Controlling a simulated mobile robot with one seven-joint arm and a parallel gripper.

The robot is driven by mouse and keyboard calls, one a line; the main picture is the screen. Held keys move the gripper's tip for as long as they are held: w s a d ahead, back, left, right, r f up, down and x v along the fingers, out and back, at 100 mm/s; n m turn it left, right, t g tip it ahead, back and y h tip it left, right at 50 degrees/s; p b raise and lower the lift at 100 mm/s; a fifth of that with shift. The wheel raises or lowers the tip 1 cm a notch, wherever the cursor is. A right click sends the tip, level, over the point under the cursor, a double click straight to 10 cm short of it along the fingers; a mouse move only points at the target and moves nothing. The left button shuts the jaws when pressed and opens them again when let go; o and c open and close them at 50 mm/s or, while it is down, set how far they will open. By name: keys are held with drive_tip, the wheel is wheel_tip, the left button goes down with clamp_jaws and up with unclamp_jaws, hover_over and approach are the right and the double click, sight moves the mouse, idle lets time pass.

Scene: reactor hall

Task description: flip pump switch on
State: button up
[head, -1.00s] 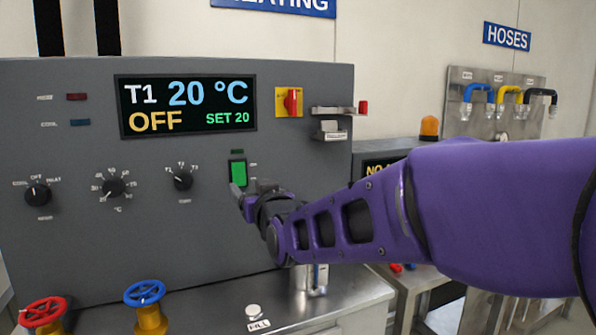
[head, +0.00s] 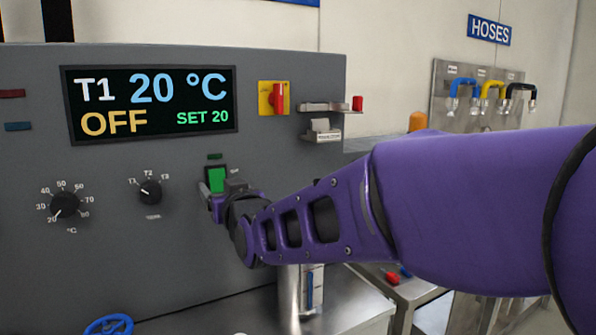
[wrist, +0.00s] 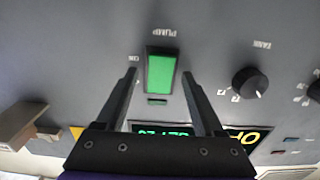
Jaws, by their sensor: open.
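The pump switch (head: 216,179) is a green rocker on the grey control panel, below the display. In the wrist view the green switch (wrist: 160,73) sits under an upside-down PUMP label, between and just beyond the fingertips. My gripper (head: 213,205) is at the lower edge of the switch in the head view and partly covers it. The wrist view shows my gripper (wrist: 160,72) open and empty, one finger on each side of the switch. I cannot tell whether the fingers touch the panel. A small dark green lamp (head: 215,156) sits above the switch.
The display (head: 150,103) reads T1 20 °C, OFF, SET 20. A red-and-yellow rotary switch (head: 274,98) and a small shelf (head: 325,107) are to the upper right. The tank knob (head: 150,192) is left of the switch. A blue valve wheel (head: 108,325) is lower left.

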drive_tip(key=shift+a+r, duration=0.1)
drive_tip(key=shift+r, duration=0.1)
drive_tip(key=shift+s, duration=0.1)
